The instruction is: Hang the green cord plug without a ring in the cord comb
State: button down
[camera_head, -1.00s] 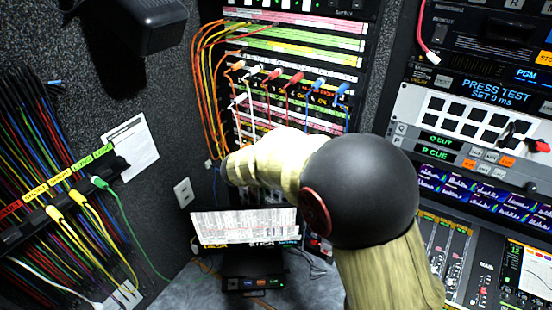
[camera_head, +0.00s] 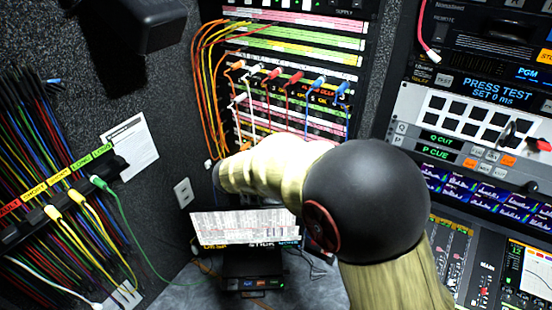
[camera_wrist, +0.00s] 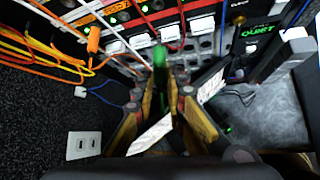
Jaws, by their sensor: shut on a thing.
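A green plug (camera_wrist: 160,58) stands between the fingers of my gripper (camera_wrist: 160,98) in the wrist view, in front of a patch panel row. My gripper is shut on it. The fingers hide its lower part, and I cannot tell whether it bears a ring. In the head view my arm hides the gripper. The cord comb (camera_head: 30,224) is a dark bar on the left wall, under red, yellow and green labels. Another green plug (camera_head: 98,182) hangs at its right end with a green cord trailing down.
The patch panel (camera_head: 290,45) holds orange, white, red and blue plugs with looping cords, close to my gripper. A control console (camera_head: 480,150) is at right. A wall outlet (camera_head: 183,192) lies between comb and panel.

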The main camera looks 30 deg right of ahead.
jog(key=shift+s+a, duration=0.3)
jog(key=shift+a, duration=0.2)
jog(key=shift+s+a, duration=0.1)
